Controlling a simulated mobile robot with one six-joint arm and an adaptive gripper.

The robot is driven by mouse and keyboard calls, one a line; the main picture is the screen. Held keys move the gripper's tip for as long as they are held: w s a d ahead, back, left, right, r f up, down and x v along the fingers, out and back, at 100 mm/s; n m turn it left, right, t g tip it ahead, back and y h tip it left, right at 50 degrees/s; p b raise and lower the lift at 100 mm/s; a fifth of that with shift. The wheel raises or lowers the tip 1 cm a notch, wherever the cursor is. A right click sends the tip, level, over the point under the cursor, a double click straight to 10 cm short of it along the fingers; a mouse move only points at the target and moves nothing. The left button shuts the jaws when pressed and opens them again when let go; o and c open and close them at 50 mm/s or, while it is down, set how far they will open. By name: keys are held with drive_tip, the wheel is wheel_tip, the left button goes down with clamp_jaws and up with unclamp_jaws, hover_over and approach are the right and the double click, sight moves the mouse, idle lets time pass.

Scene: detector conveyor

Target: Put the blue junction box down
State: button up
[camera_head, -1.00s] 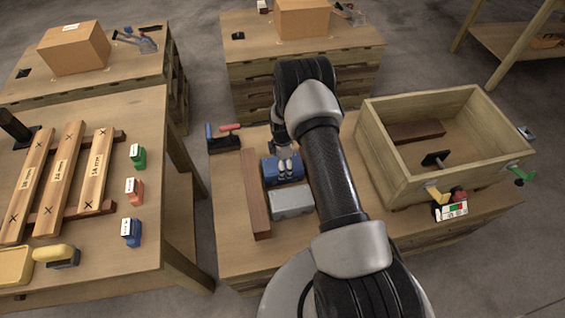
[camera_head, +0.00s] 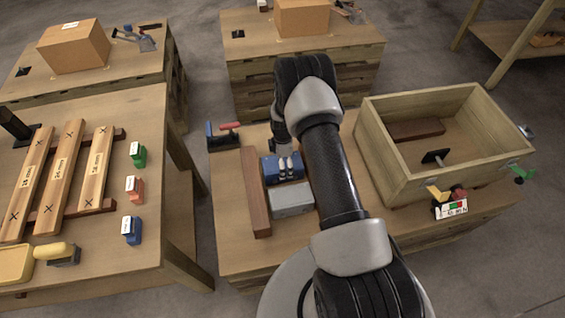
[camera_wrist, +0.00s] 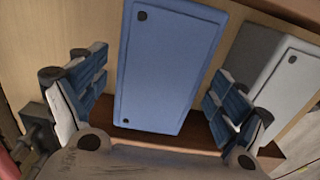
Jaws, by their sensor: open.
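The blue junction box (camera_head: 271,170) lies on the middle workbench (camera_head: 232,228), beside a grey box (camera_head: 291,200) and a long brown wooden bar (camera_head: 256,195). In the wrist view the blue box (camera_wrist: 170,62) fills the middle, lid facing the camera, with the grey box (camera_wrist: 281,85) to its right. My gripper (camera_wrist: 160,95) is open, with one blue-padded finger on each side of the blue box. A gap shows on the left; on the right the finger is close to the box's edge, and contact cannot be told. In the head view my arm partly covers the gripper.
An open wooden crate (camera_head: 385,150) stands on the right of the bench, with a brown block and a black-headed tool inside. A clamp with a red handle (camera_head: 229,126) is at the back left. Bare bench lies in front of the grey box.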

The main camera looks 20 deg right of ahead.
wheel_tip(320, 180, up, 25)
drive_tip(key=a+m+t+p, duration=0.1)
drive_tip(key=a+m+p, duration=0.1)
drive_tip(key=m+p, duration=0.15)
drive_tip(key=s+a+r+m+t, duration=0.15)
drive_tip(key=s+r, duration=0.25)
drive_tip(key=r, duration=0.5)
drive_tip(key=s+a+r+m, duration=0.2)
drive_tip(key=s+a+r, duration=0.15)
drive_tip(key=r, duration=0.45)
drive_tip(key=s+a+r+m+t, duration=0.1)
drive_tip(key=s+r+m, duration=0.3)
drive_tip(key=s, duration=0.7)
drive_tip(key=s+a+r+m+t, duration=0.1)
drive_tip(key=s+a+r+m, duration=0.2)
drive_tip(key=s, duration=0.9)
drive_tip(key=shift+s+r+m, duration=0.25)
drive_tip(key=shift+r+m, duration=0.6)
drive_tip(key=shift+m, duration=0.05)
